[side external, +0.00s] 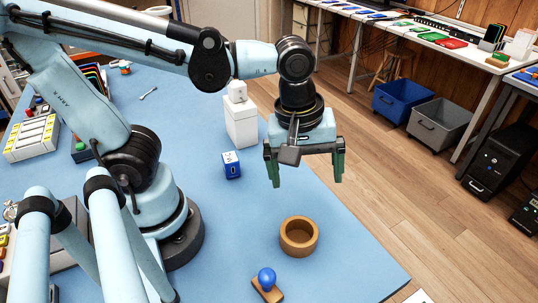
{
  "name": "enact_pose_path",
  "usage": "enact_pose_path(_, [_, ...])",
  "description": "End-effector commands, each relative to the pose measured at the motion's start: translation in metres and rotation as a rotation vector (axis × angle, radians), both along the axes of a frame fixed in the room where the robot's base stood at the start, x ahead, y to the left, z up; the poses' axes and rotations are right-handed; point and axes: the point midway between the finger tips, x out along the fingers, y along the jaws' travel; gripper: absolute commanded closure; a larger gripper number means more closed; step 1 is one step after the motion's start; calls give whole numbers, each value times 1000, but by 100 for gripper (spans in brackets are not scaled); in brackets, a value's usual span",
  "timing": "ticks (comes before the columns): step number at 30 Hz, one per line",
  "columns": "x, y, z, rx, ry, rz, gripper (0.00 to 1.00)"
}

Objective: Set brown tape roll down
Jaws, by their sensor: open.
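The brown tape roll (287,244) lies flat on the blue work table (345,262), with its hole facing up. My gripper (306,184) hangs above and slightly behind the roll, pointing down. Its two green fingers are wide apart with nothing between them. The gripper and the roll are apart.
A blue-knobbed stamp (267,280) with a brown base lies in front of the roll. A small blue box (231,165) and a tall white box (241,122) stand to the left of my gripper. A wrench (148,93) lies farther back. The table's right edge is near the roll.

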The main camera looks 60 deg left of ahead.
Motion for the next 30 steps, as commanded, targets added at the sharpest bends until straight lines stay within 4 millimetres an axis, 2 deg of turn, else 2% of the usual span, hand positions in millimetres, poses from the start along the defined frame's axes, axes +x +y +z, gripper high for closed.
enact_pose_path(1, [4, 11, 0, 6, -46, -78, 0])
enact_pose_path(9, [26, 58, 5, 163, -302, -556, 0])
enact_pose_path(15, [34, 87, 10, 343, -419, -825, 0])
enact_pose_path(21, [37, 99, 12, 441, -455, -946, 0])
enact_pose_path(30, [38, 100, 13, 449, -458, -958, 0])
